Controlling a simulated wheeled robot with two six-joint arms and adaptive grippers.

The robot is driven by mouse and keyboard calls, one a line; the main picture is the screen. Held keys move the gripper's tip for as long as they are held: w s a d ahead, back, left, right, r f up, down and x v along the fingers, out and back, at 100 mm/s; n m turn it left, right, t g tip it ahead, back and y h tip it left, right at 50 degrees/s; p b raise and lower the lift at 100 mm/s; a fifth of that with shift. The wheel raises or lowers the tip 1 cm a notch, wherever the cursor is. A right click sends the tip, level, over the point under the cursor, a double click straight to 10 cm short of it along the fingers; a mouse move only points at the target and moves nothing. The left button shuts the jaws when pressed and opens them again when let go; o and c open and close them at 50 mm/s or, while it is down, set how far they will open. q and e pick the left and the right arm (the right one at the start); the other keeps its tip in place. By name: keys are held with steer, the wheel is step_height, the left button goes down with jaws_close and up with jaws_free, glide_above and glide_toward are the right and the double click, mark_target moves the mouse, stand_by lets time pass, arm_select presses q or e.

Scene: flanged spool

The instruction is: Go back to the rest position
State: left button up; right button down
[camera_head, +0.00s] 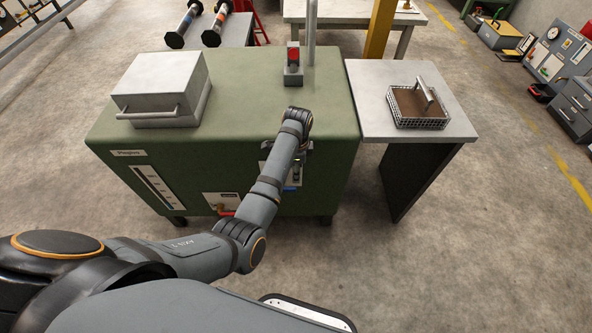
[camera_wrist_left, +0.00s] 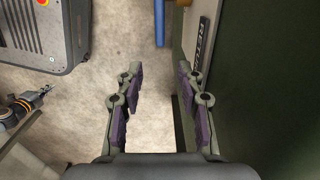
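My left arm (camera_head: 262,200) comes in from the left in the head view and reaches to the front of the green machine (camera_head: 240,85). Its gripper is largely hidden there behind the forearm and wrist. In the left wrist view my left gripper (camera_wrist_left: 157,105) is open, its two purple-padded fingers wide apart. Only floor shows between them. The right-hand finger is close beside the machine's dark green side (camera_wrist_left: 260,80). A small dark jointed part with an orange ring at the left edge may be my right gripper (camera_wrist_left: 28,103); its fingers are too small to read.
A lidded metal box (camera_head: 160,85) and a red-topped block (camera_head: 293,65) stand on the machine. A wire basket (camera_head: 418,122) sits on the side table (camera_head: 370,85) to the right. A red-handled valve (camera_head: 226,211) protrudes from the machine's front. Open floor lies right and below.

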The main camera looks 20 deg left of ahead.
stand_by(0.4)
arm_select(q)
steer(key=s+a+f+n+t, duration=0.2)
steer(key=s+a+n, duration=0.6)
steer(key=s, duration=0.4)
steer(key=s+r+n+t, duration=0.2)
steer(key=s+r+n, duration=0.4)
steer(key=s, duration=0.5)
steer(key=s+a+f+g, duration=0.1)
steer(key=s+a+f, duration=0.1)
steer(key=f, duration=1.1)
steer(key=s+a+f+g, duration=0.1)
steer(key=f, duration=1.3)
steer(key=s+a+f, duration=0.1)
steer(key=s+f, duration=1.4)
steer(key=s, duration=0.3)
step_height(320, 180, up, 14)
steer(key=p, duration=1.3)
steer(key=shift+a+f+g+y+p, duration=0.15)
steer(key=shift+a+g+y+p, duration=0.15)
steer(key=shift+g, duration=0.1)
